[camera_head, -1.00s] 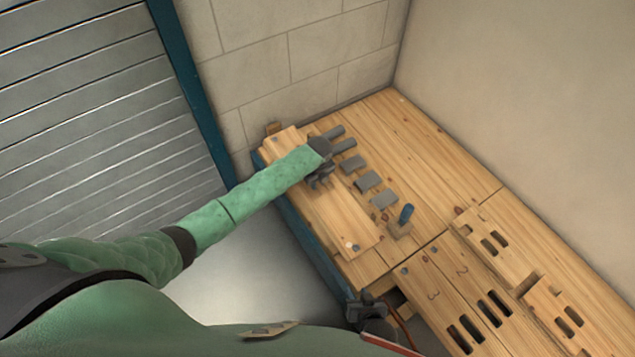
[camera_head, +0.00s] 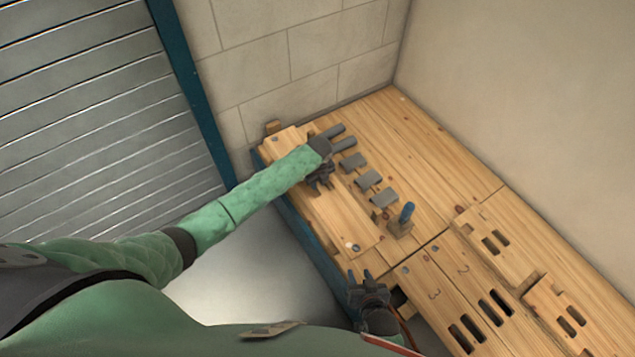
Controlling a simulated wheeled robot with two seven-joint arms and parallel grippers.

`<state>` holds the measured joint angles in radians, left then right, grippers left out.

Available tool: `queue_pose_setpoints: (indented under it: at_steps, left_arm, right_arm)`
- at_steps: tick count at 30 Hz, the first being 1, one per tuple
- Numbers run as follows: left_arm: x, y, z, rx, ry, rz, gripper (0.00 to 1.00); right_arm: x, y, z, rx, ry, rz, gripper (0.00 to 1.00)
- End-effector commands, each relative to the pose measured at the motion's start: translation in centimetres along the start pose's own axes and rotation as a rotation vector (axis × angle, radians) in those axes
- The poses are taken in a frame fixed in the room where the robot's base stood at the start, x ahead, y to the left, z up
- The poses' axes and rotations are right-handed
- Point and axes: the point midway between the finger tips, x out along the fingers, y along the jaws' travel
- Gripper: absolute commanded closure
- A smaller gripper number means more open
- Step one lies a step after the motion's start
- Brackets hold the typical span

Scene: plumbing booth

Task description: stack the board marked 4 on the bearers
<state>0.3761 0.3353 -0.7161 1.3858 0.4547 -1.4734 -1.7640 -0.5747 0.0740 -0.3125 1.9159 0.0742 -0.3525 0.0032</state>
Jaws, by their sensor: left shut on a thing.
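A long light wooden board (camera_head: 338,222) lies along the front edge of the bench at the left. My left gripper (camera_head: 322,178) is shut on it near its middle, and the hand hides part of it. No number can be read on this board. I cannot tell whether it rests on anything beneath it. Two boards with dark slots, marked 3 (camera_head: 427,284) and 2 (camera_head: 463,281), lie side by side at the lower right. My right gripper (camera_head: 365,281) is open and empty by the bench's front edge. I cannot pick out the bearers for certain.
Several grey blocks (camera_head: 369,180) lie in a row behind the held board. A blue peg (camera_head: 407,212) stands on a small wooden block. More slotted boards (camera_head: 497,239) lie at the right. The back of the bench (camera_head: 420,150) is clear, below the wall.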

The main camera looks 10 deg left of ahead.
Motion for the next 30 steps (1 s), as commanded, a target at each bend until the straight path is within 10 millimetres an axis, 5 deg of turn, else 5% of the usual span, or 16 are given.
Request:
queue_pose_setpoints:
  at_steps: [30]
  left_arm:
    - [0.7,-0.1,0.0,0.000,-0.001,-0.002,1.00]
  right_arm:
    - [0.1,-0.3,-5.1,-0.019,0.159,-0.005,0.64]
